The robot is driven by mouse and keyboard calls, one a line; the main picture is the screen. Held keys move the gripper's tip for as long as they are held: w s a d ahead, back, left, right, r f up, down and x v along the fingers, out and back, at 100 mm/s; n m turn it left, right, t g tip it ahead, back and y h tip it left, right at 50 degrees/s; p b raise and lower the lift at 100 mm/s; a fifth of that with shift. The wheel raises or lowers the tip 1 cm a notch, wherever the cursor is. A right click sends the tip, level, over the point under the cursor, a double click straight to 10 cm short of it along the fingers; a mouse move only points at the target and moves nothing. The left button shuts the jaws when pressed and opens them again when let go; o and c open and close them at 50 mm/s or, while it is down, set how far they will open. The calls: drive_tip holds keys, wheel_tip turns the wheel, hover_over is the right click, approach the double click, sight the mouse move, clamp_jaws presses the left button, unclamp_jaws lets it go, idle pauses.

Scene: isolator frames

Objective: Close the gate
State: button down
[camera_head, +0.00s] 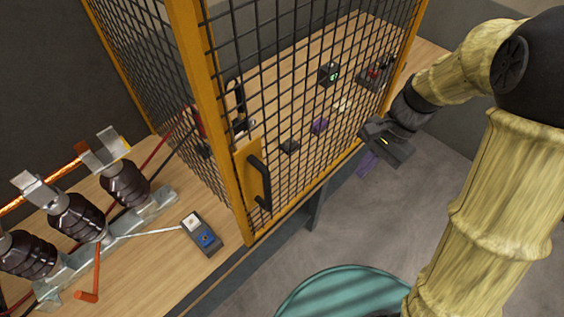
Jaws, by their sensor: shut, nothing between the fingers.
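The gate (292,100) is a black wire-mesh panel on the front of a yellow-framed cage. A yellow plate with a black handle (260,183) sits at its lower left, beside the thick yellow corner post (212,115). The gate looks nearly in line with the cage front; I cannot tell whether a small gap is left at the post. My gripper (369,160) is shut and empty, outside the cage near the gate's lower right. It is well to the right of the handle. Whether it touches the mesh is unclear.
Several small devices lie on the wooden surface behind the mesh. Left of the cage stand dark ribbed insulators (76,216) on a metal rail and a small grey-blue meter (202,232). A green round object (345,293) is below on the grey floor.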

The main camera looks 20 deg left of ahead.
drive_tip(key=a+r+m+g+y+p, duration=0.1)
drive_tip(key=a+r+g, duration=0.1)
drive_tip(key=a, duration=0.3)
drive_tip(key=a+r+g+p, duration=0.1)
drive_tip(key=a+r, duration=0.2)
drive_tip(key=a, duration=0.2)
drive_tip(key=shift+w+r+m+g+y, duration=0.15)
drive_tip(key=shift+r+m+g+y, duration=0.25)
drive_tip(key=shift+a, duration=0.1)
drive_tip(key=s+a+r+p+x, duration=0.1)
drive_tip(key=p+x, duration=0.4)
drive_tip(key=x, duration=0.8)
drive_tip(key=shift+s+r+p, duration=0.25)
drive_tip(key=shift+r+p, duration=0.15)
drive_tip(key=shift+r, duration=0.1)
